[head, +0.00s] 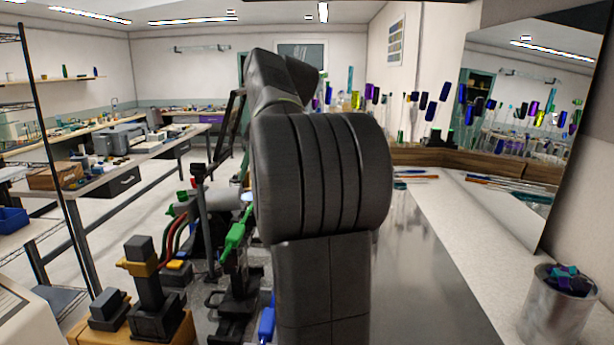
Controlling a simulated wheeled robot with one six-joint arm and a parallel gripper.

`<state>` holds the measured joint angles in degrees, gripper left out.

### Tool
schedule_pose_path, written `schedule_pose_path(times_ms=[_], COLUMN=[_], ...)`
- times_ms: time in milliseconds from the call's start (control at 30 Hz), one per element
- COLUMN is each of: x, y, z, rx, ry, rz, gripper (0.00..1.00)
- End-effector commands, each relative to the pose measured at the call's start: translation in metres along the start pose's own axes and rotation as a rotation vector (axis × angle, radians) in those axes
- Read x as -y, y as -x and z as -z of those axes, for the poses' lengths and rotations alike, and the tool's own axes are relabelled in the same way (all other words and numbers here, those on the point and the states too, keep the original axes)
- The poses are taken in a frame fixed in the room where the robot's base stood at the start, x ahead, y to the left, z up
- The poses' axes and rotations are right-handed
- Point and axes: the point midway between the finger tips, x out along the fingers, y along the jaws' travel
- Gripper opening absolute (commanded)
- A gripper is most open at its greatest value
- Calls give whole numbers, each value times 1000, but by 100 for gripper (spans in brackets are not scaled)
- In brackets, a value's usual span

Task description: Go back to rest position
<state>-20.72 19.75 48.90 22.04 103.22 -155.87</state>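My dark arm fills the middle of the head view, upright, with its thick ribbed joint close to the camera. My gripper is not visible, so its state and anything in it are hidden. Thin coloured rods (510,182) lie on the light counter (470,215) at the right. Upright rods with dark blue and purple ends (432,110) stand at the back behind the arm, and the arm hides part of them.
A metal can (556,312) with dark coloured pieces stands at the lower right beside a large mirror (520,100). Black equipment with a green-handled tool (235,236) and hoses crowds the left of the arm. A wire shelf (40,220) stands at the far left.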

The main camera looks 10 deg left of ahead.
Motion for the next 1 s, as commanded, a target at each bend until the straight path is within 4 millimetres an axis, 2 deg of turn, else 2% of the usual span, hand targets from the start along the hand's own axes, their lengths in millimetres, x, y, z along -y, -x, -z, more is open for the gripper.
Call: schedule_pose_path(times_ms=[667,800,1000], x=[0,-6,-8], y=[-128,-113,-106], z=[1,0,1], rx=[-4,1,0], ry=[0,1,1], rz=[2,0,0], gripper=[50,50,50])
